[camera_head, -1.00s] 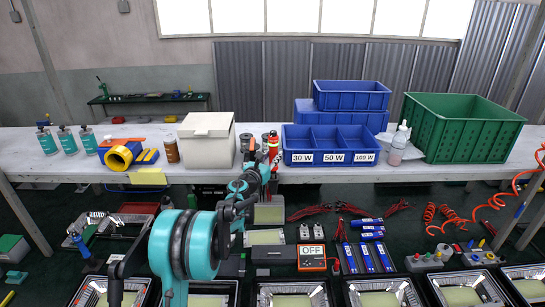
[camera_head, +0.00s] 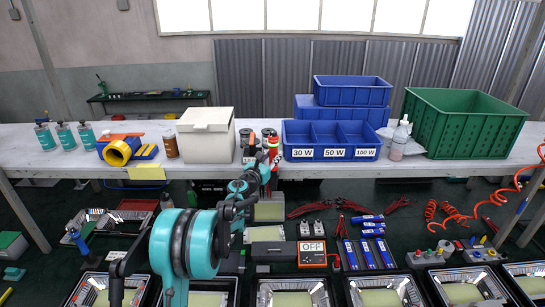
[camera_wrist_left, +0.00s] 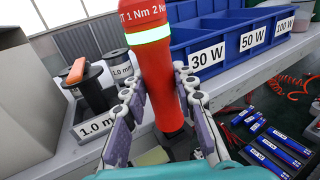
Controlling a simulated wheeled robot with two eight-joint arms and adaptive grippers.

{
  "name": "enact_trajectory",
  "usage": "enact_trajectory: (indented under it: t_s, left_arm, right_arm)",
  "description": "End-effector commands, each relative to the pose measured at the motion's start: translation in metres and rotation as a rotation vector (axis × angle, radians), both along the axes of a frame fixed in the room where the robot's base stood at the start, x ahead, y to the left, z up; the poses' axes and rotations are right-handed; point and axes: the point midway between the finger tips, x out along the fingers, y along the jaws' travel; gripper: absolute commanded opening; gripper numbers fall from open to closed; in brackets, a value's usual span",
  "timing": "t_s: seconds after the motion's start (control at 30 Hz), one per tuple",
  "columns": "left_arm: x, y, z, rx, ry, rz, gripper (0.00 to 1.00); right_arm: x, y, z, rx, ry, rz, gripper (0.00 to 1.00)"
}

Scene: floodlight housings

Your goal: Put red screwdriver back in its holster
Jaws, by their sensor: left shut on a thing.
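The red screwdriver (camera_wrist_left: 155,65) has a thick red body with a pale reflective band and white torque lettering. It stands close to upright in the left wrist view. My left gripper (camera_wrist_left: 158,110) is shut on it, with a finger on each side of the body. In the head view the red screwdriver (camera_head: 272,146) shows at the front edge of the white bench, above my left gripper (camera_head: 266,168). A dark part shows under the screwdriver in the wrist view. I cannot tell whether it is the holster or the tool's lower end. My right gripper is not in view.
A blue bin (camera_head: 332,142) labelled 30 W, 50 W and 100 W stands right of the screwdriver. A grey-white box (camera_head: 205,137) and wire spools (camera_wrist_left: 92,90) stand left of it. Floodlight housings (camera_head: 290,292) line the front below the bench.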

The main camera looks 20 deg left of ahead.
Motion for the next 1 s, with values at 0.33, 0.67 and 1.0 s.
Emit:
enact_trajectory:
  t_s: [0.33,0.67,1.0]
  left_arm:
    - [0.000,0.000,-0.009,0.000,0.000,0.000,0.00]
    - [0.000,0.000,-0.017,0.000,0.000,0.000,0.00]
    - [0.000,0.000,-0.016,0.000,0.000,0.000,0.52]
  right_arm:
    - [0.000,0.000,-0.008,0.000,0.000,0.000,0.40]
    - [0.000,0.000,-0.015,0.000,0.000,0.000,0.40]
    - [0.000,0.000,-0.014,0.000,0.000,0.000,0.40]
